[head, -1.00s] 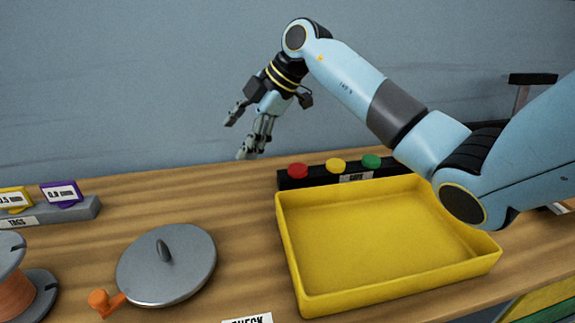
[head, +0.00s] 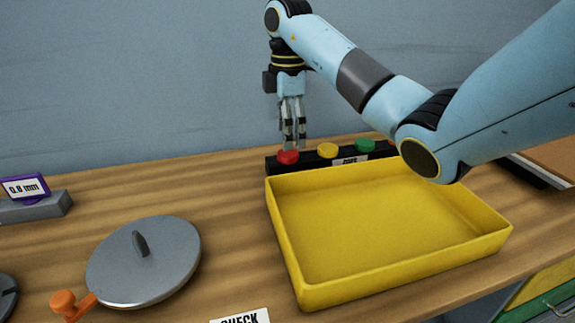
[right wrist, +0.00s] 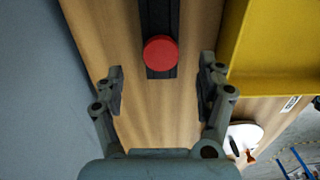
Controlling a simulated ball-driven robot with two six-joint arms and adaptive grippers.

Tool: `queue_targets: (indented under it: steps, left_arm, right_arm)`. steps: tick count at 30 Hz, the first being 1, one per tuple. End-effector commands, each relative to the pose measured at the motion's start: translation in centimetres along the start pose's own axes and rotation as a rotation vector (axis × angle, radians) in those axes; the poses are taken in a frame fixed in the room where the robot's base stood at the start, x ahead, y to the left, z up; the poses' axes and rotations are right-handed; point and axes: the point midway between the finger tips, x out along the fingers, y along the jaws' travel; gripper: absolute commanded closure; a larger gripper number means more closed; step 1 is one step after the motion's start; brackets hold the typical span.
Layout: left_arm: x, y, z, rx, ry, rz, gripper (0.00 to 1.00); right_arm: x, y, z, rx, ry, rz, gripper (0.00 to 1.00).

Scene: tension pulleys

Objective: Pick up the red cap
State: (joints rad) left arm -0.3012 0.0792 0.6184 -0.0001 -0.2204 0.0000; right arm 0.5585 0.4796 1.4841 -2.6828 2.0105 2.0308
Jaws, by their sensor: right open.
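The red cap (head: 288,157) sits at the left end of a black rack (head: 308,162) behind the yellow tray. My right gripper (head: 292,148) points down directly above or just behind it in the head view. In the right wrist view the red cap (right wrist: 161,53) lies ahead of the open, empty fingers (right wrist: 161,88), roughly centred between them. I cannot tell the exact height gap. My left gripper is not in view.
A yellow cap (head: 328,150) and a green cap (head: 364,146) share the rack. The yellow tray (head: 290,250) stands empty in front of it. A grey disc with an orange crank (head: 145,262) lies to the left. Bare wood lies between disc and tray.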

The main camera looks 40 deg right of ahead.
Motion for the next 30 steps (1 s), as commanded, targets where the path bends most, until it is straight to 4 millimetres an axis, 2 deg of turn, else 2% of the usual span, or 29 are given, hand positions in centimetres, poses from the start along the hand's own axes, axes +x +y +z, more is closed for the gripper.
queue_targets:
  steps: [5,7,10,16,27,30]
  left_arm:
    - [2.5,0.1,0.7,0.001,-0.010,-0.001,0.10]
    - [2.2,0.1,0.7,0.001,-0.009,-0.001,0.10]
    - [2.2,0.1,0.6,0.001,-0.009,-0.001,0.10]
    - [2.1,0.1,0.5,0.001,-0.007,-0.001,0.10]
    - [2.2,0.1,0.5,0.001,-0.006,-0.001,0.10]
    - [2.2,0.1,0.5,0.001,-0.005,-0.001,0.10]
  right_arm:
    - [3.2,-0.1,-0.1,0.000,-0.001,-0.003,0.27]
    - [3.9,-0.2,-0.1,0.000,-0.001,-0.005,0.27]
    - [4.6,-0.1,-0.1,0.000,0.000,-0.001,0.27]
    - [4.6,-0.1,-0.1,0.000,0.000,0.001,0.28]
    - [4.6,-0.1,-0.1,-0.001,0.001,0.000,0.76]
    - [4.6,-0.1,-0.1,-0.001,0.001,0.000,0.76]
